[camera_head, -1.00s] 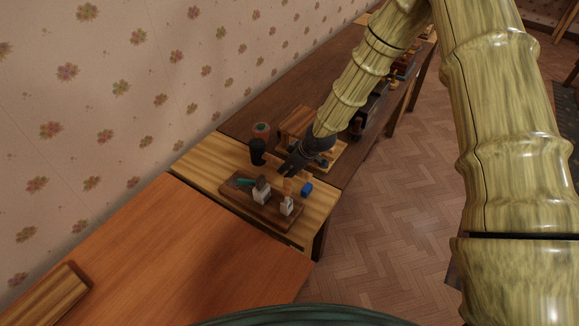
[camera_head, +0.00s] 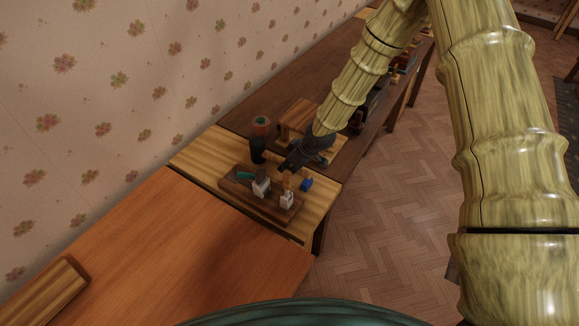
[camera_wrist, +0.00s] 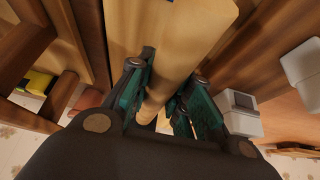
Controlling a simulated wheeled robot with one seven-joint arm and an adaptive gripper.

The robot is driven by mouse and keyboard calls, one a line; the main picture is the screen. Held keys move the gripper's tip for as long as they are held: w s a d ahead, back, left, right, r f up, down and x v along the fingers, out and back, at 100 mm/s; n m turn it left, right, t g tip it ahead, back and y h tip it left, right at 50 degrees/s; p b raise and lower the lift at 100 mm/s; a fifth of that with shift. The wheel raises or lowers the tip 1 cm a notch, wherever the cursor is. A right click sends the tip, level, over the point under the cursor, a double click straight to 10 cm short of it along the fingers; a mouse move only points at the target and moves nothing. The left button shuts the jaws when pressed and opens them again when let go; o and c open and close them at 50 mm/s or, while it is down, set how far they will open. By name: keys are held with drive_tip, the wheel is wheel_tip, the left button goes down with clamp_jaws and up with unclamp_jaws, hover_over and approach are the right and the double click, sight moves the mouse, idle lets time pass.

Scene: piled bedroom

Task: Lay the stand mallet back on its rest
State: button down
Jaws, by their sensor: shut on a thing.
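My gripper (camera_wrist: 168,78) is shut on a pale wooden handle (camera_wrist: 160,92) in the wrist view, which I take to be the mallet's. The handle runs up to a broad pale wooden piece (camera_wrist: 185,30); whether that is the mallet's head I cannot tell. In the head view my gripper (camera_head: 286,168) is above the far edge of a dark brown wooden tray (camera_head: 235,187), and the mallet is mostly hidden. Two white blocks (camera_head: 262,187) (camera_head: 287,201) stand on the tray, possibly the rest. They also show right of the fingers in the wrist view (camera_wrist: 241,115).
A black cup (camera_head: 257,152), a red-topped container (camera_head: 261,127) and a small blue object (camera_head: 306,184) stand near the tray. A wooden stand (camera_head: 298,113) is behind my gripper. The orange-brown tabletop (camera_head: 170,250) in front is mostly clear.

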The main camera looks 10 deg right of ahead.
drive_tip(key=shift+f+b, duration=0.55)
drive_tip(key=shift+f, duration=0.4)
idle(0.5)
drive_tip(key=c, duration=1.2)
unclamp_jaws()
drive_tip(key=shift+r, duration=0.1)
drive_tip(key=shift+p+v, duration=2.45)
drive_tip(key=shift+v, duration=1.5)
